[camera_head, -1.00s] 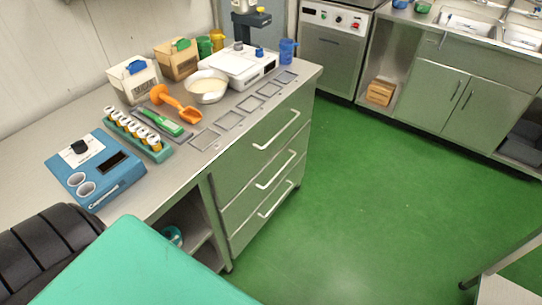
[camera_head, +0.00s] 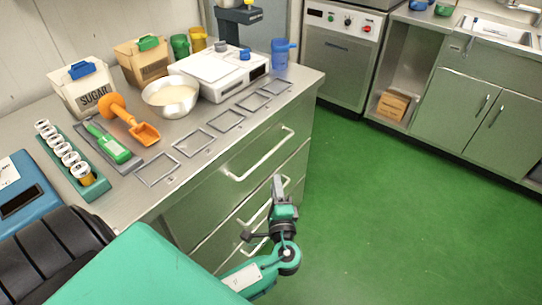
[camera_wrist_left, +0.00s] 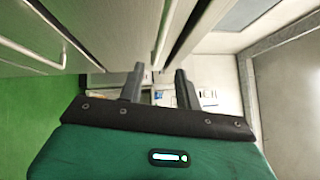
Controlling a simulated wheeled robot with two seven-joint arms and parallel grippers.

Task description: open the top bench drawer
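The top bench drawer (camera_head: 240,182) is closed, flush with the bench front. Its pale bar handle (camera_head: 262,160) is uncovered in the head view. My left gripper (camera_head: 262,208) is in front of the bench, below and apart from the top handle, and partly covers the lower drawers. In the left wrist view, its two dark fingers (camera_wrist_left: 159,84) are spread with nothing held between them. A pale handle bar (camera_wrist_left: 166,35) shows beyond the finger gap there, and another handle (camera_wrist_left: 30,52) is at upper left. My right gripper is out of view.
The benchtop holds a white scale (camera_head: 222,75), a cream-filled bowl (camera_head: 170,98), an orange scoop (camera_head: 130,120), a sugar box (camera_head: 84,92) and a rack of jars (camera_head: 88,182). Green floor (camera_head: 370,220) right of the bench is clear.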

